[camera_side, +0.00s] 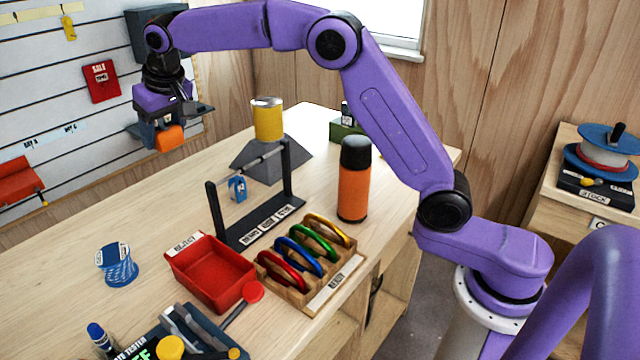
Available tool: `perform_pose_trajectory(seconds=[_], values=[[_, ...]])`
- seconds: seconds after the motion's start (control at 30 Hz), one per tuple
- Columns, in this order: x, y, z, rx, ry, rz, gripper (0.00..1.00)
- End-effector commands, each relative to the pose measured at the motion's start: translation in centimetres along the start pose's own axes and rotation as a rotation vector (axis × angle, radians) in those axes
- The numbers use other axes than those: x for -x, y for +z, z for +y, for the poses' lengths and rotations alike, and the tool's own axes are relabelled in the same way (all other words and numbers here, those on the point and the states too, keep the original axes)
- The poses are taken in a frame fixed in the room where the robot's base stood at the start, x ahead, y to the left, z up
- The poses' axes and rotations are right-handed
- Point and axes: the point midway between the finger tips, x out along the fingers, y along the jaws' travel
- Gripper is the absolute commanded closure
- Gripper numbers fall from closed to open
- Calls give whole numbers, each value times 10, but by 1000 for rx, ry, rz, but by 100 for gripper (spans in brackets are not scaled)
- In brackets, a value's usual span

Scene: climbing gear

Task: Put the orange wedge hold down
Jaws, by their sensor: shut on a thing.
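The orange wedge hold (171,138) is a small orange block, held in the air above the far left part of the workbench. My gripper (160,130) is shut on it from above and points down. The bench top (120,205) below and in front of the hold is bare wood. The hold's upper part is hidden between the fingers. I cannot tell its exact height above the bench.
A yellow can (267,120) stands on a dark grey pyramid-like block (285,165). A black rack (255,225), an orange bottle (354,185), a red tray (208,280), a carabiner holder (330,290) and a blue roll (117,265) stand nearer. A wall panel (60,105) is behind.

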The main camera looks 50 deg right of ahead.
Motion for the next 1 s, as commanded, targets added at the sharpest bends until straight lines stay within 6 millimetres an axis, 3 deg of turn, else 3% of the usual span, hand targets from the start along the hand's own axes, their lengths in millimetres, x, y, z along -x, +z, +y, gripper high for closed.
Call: perform_pose_trajectory(seconds=[0.37,0.57,0.8,1.0], values=[[3,14,70,-348,145,2,70],[9,33,132,-680,282,2,70],[23,68,211,-1146,475,0,70],[38,100,263,-1496,618,0,70]])
